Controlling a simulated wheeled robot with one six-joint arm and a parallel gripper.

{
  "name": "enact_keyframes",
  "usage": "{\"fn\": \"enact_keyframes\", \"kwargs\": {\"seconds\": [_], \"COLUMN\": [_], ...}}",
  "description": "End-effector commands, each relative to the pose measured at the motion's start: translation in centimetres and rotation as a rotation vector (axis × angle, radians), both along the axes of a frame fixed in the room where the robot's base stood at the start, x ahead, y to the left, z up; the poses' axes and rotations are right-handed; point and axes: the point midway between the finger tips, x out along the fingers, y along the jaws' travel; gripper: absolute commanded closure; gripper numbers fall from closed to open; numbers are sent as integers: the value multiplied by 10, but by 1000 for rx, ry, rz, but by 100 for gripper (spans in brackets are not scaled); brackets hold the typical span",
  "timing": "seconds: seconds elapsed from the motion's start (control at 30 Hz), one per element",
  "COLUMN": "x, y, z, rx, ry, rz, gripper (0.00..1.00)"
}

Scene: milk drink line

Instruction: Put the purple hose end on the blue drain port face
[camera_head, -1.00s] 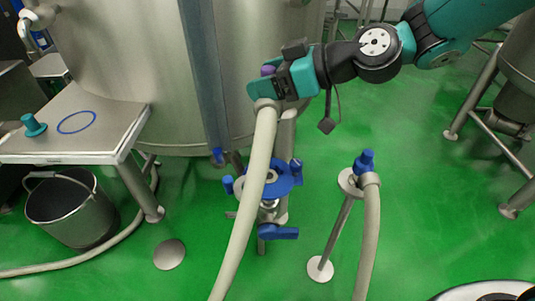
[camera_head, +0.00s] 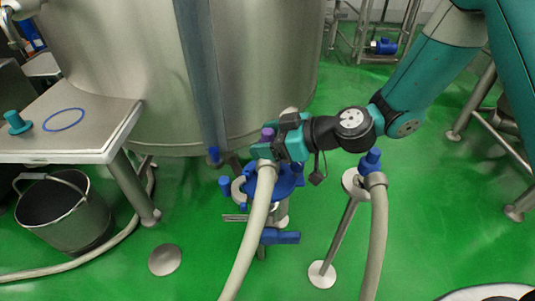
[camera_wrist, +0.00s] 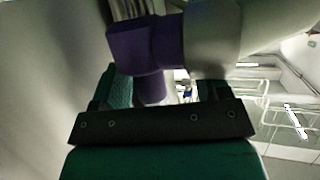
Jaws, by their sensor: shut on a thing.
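The purple hose end (camera_head: 268,134) shows at the top of my gripper (camera_head: 274,145) in the head view, with its pale hose (camera_head: 252,225) hanging down toward the bottom edge. In the wrist view the purple hose end (camera_wrist: 145,47) sits between the jaws of my gripper (camera_wrist: 165,88), which is shut on it. The blue drain port face (camera_head: 286,182) is just below and slightly right of my gripper in the head view, partly hidden by the hose and gripper. I cannot tell whether the hose end touches it.
A second hose with a blue end (camera_head: 371,160) rests on a stand (camera_head: 337,235) at right. A steel tank (camera_head: 120,70) rises behind the port. A steel table (camera_head: 100,120) with a teal fitting (camera_head: 17,122) and a bucket (camera_head: 68,212) are at left.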

Motion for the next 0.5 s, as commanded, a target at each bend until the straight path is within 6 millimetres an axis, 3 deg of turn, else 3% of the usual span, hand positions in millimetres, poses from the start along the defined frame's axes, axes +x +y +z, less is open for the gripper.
{"fn": "enact_keyframes", "kwargs": {"seconds": [0.2, 0.43, 0.47, 0.5], "x": [0, 0, 0, 0], "y": [0, 0, 0, 0], "z": [-32, -35, -36, -36], "rx": [0, 0, -1, -1], "ry": [4, -1, 0, 0], "rz": [-1, -1, 0, 0], "gripper": [90, 90, 26, 17]}}
